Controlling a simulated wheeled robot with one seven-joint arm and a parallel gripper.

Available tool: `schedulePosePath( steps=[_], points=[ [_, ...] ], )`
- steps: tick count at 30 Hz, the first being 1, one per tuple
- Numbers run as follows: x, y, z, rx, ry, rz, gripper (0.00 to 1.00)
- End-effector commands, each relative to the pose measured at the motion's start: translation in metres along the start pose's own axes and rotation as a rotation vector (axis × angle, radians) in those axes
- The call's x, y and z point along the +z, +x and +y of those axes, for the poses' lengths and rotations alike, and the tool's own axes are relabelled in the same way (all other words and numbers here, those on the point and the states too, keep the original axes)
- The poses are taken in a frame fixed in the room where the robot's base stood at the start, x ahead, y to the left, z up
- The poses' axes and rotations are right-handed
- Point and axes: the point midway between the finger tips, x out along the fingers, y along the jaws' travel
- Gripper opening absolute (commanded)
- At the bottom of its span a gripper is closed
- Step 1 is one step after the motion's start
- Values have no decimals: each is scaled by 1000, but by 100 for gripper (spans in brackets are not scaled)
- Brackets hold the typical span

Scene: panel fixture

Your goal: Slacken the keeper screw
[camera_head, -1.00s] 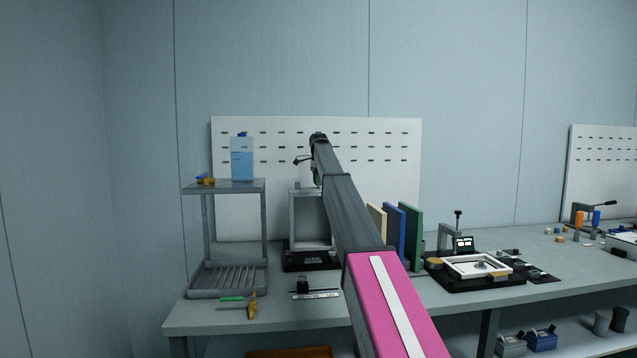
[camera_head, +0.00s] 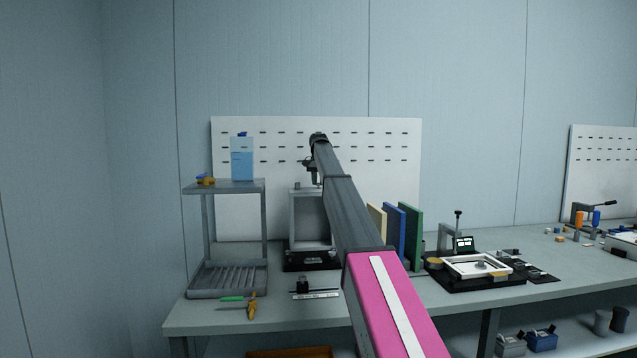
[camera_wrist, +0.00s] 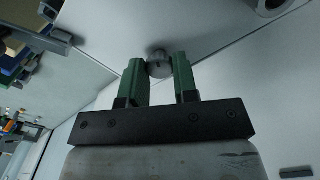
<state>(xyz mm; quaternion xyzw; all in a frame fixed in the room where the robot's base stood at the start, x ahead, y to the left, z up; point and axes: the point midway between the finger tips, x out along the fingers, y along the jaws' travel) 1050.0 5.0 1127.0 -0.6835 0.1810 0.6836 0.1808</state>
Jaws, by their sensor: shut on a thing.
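My gripper (camera_wrist: 160,72) has two green fingers, one on each side of a small round grey screw knob (camera_wrist: 158,56) in the wrist view. It is shut on this knob, which stands on a pale surface. In the head view my gripper (camera_head: 316,178) is at the top of an upright grey frame fixture (camera_head: 294,222) on a black base. My arm covers the right part of the fixture there, and the gripped knob cannot be made out in that view.
A grey rack (camera_head: 205,235) with a blue bottle (camera_head: 242,160) on its shelf stands left of the fixture. Upright panels (camera_head: 412,235) stand to the right. A white pegboard (camera_head: 390,150) is behind. Tools (camera_head: 252,306) lie at the bench's front left.

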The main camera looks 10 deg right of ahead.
Motion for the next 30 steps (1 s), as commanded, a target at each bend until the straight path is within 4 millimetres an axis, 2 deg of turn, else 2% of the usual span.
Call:
schedulePosePath(
  steps=[30],
  points=[
    [-1, -1, 0, 0, -964, 1, 4]
  ],
)
